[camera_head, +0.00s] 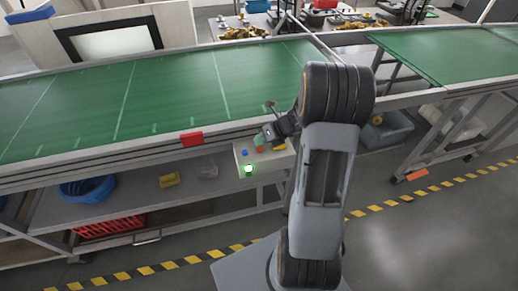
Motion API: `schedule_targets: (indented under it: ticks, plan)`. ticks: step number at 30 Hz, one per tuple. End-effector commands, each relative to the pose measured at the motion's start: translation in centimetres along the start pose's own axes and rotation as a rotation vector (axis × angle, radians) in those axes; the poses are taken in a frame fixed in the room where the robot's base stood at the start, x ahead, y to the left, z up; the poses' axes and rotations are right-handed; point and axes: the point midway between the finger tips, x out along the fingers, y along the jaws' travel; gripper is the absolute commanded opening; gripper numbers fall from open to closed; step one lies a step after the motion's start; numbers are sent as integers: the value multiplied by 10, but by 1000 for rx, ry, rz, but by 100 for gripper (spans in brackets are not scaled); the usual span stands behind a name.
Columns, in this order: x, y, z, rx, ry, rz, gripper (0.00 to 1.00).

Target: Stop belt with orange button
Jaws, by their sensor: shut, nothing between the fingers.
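The green conveyor belt (180,90) runs across the view. A pale control box (268,165) is fixed at its front edge, near the middle. On the box are the orange button (259,149), a blue button (245,153) to its left, and a brightly lit green button (248,169) below. My gripper (262,138) is shut and empty, just above and behind the orange button in the picture. I cannot tell whether it touches the button. My arm covers the space to the right of the box.
A red block (191,139) sits on the belt's front rail. Below are a shelf with a blue basin (87,188), a yellow item (169,180) and a red crate (108,227). A second belt (455,55) stands at right. The striped floor at lower right is mostly clear.

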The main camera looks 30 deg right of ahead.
Motion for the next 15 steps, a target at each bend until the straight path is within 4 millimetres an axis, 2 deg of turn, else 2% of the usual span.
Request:
schedule_targets:
  ticks: [15]
  plan:
    - [6, -4, -4, 0, 0, 0, 0]
